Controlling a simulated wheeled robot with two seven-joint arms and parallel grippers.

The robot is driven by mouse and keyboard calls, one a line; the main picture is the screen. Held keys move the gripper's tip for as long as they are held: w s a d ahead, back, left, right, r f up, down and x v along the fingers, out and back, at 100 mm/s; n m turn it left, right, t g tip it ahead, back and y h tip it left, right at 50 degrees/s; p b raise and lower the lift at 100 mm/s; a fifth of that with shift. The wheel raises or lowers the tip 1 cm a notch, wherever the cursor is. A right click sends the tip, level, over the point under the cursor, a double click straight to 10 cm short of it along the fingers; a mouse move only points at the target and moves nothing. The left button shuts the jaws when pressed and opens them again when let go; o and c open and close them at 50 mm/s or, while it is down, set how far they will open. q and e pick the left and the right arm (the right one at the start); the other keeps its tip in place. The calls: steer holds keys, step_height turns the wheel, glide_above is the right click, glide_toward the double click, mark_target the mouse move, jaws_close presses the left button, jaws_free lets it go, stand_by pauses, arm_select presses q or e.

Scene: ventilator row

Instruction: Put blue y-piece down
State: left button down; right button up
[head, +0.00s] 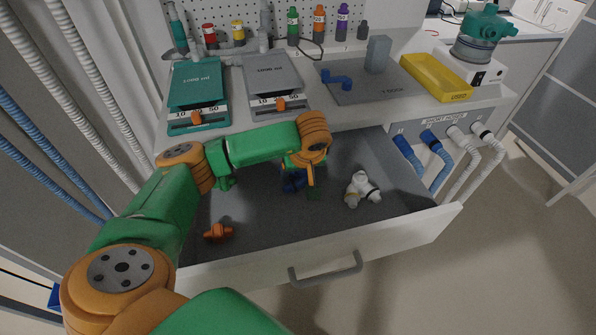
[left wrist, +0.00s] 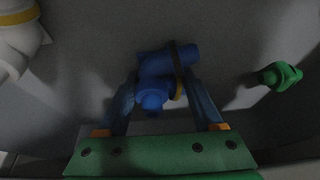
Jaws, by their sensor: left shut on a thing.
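The blue y-piece (left wrist: 168,62) has a dark band and a thin yellowish ring. In the left wrist view it sits between the two fingers of my left gripper (left wrist: 164,92), which is shut on it. In the head view the blue y-piece (head: 292,184) is low inside the open drawer (head: 262,212), partly hidden by my left gripper (head: 303,186) and wrist. I cannot tell whether it touches the drawer floor. My right gripper is in neither view.
A white y-piece (head: 361,189) lies to the right in the drawer. An orange piece (head: 218,232) lies front left, and a green piece (head: 226,184) lies left. The drawer's front wall and handle (head: 326,270) face me. The counter above holds scales and a yellow tray (head: 436,78).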

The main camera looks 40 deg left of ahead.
arm_select(q)
steer(key=shift+f, duration=0.1)
steer(key=shift+c, duration=0.2)
jaws_free()
steer(key=shift+r, duration=0.2)
steer(key=p+v, duration=0.1)
steer(key=v, duration=1.1)
steer(key=shift+p, duration=0.4)
